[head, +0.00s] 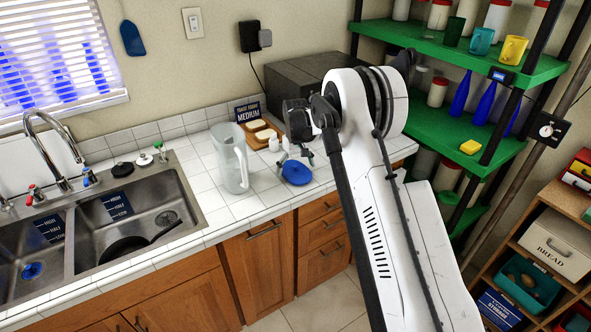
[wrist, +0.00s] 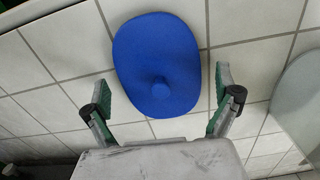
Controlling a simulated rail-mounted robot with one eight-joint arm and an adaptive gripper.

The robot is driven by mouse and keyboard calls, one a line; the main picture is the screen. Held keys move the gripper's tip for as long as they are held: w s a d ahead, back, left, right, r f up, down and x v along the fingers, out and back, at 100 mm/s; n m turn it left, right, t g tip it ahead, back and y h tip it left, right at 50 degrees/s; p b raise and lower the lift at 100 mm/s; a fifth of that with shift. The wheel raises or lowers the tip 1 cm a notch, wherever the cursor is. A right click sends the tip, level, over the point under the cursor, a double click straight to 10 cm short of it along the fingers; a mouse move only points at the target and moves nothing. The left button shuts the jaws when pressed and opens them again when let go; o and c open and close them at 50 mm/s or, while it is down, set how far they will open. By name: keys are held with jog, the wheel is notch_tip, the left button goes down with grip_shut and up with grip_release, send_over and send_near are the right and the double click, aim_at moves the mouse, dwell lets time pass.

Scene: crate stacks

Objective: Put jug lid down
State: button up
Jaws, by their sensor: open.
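The blue jug lid (head: 297,173) lies on the white tiled counter, right of the clear jug (head: 229,158). In the wrist view the lid (wrist: 157,60) lies flat with its round knob showing. My gripper (head: 297,155) is just above and behind the lid in the head view. In the wrist view my gripper (wrist: 168,98) has its fingers spread wide on both sides of the lid's near end, with nothing between them touching. A pale edge of the jug (wrist: 298,95) shows at the right of the wrist view.
A wooden board (head: 261,136) with bread slices stands behind the jug, by a sign reading MEDIUM (head: 248,112). A dark box-shaped appliance (head: 300,80) is at the back. The sink (head: 130,215) lies to the left. Bare tiles lie in front of the lid.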

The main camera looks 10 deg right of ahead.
aim_at(295, 166)
notch_tip(295, 166, up, 12)
jog(key=b, duration=0.2)
jog(key=s+r+m+t, duration=0.1)
jog(key=s+r+t, duration=0.2)
jog(key=s+r, duration=1.65)
jog(key=s+f+m+t, duration=0.1)
jog(key=s+f+t, duration=0.1)
jog(key=s, duration=1.2)
jog(key=s+f+m+t, duration=0.1)
jog(key=s+f, duration=0.3)
jog(key=s, duration=1.1)
jog(key=shift+s+f+t, duration=0.15)
jog(key=shift+s+t, duration=0.05)
jog(key=shift+t, duration=0.4)
jog(key=shift+f, duration=0.1)
notch_tip(295, 166, down, 8)
jog(key=b, duration=0.7)
jog(key=shift+b, duration=0.35)
